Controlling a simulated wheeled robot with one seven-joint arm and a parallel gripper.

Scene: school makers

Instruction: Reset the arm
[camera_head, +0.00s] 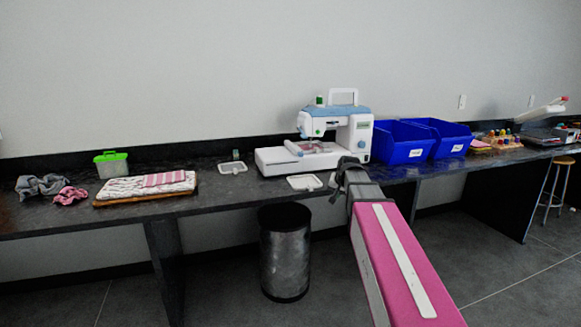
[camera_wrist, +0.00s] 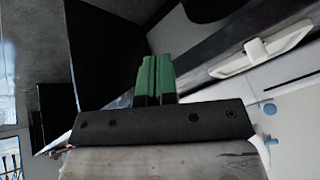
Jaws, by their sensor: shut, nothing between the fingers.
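My pink arm reaches from the lower right of the head view toward the counter, in front of the sewing machine (camera_head: 348,127). My gripper (camera_head: 343,165) is at its far end, at the counter's front edge just below the machine's right part; its fingertips are too small there to make out. In the wrist view my gripper (camera_wrist: 154,62) shows two green fingers pressed side by side, shut with nothing between them. A white handled tray piece (camera_wrist: 262,52) and part of a white body lie to their right.
The dark counter (camera_head: 225,190) holds blue bins (camera_head: 398,150), a folded striped cloth (camera_head: 147,186), a green-lidded box (camera_head: 111,166) and crumpled cloths (camera_head: 42,186). A metal bin (camera_head: 284,255) stands on the floor below. A stool (camera_head: 560,185) is at the far right.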

